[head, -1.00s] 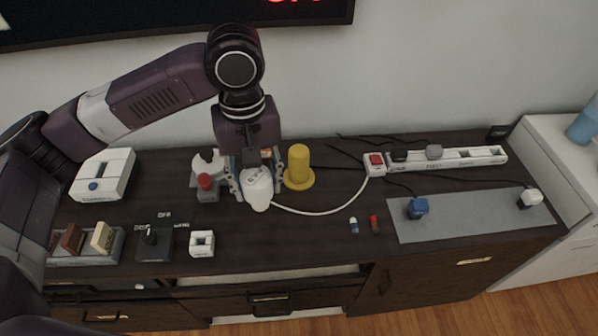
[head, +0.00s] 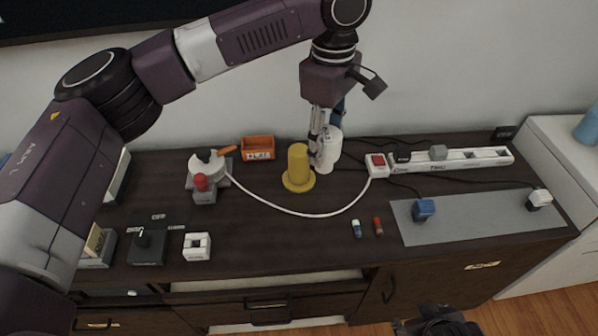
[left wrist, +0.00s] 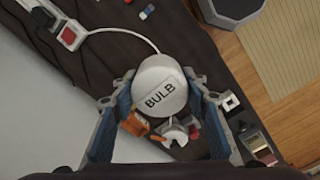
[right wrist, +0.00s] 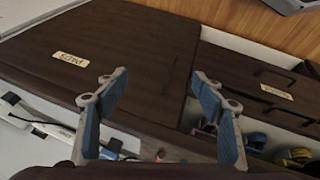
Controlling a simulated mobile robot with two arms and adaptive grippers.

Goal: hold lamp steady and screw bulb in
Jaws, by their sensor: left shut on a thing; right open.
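My left gripper (head: 320,138) is shut on the white bulb (head: 328,152), just right of the yellow cylinder. In the left wrist view the bulb (left wrist: 158,86) shows its "BULB" label between the two fingers. The lamp (head: 207,164) appears to be the grey-and-white fixture with a red knob at the left back of the cabinet top, apart from the bulb. It shows small beyond the bulb in the left wrist view (left wrist: 174,132). My right gripper (right wrist: 160,90) is open and empty, facing the cabinet front. Only a dark part of it shows at the head view's bottom edge.
A yellow cylinder (head: 298,165) stands beside the bulb. A white cord (head: 300,214) runs from the lamp to the power strip (head: 450,160). A white block (head: 197,246) and two small cylinders are nearer the front. The front middle is mostly clear.

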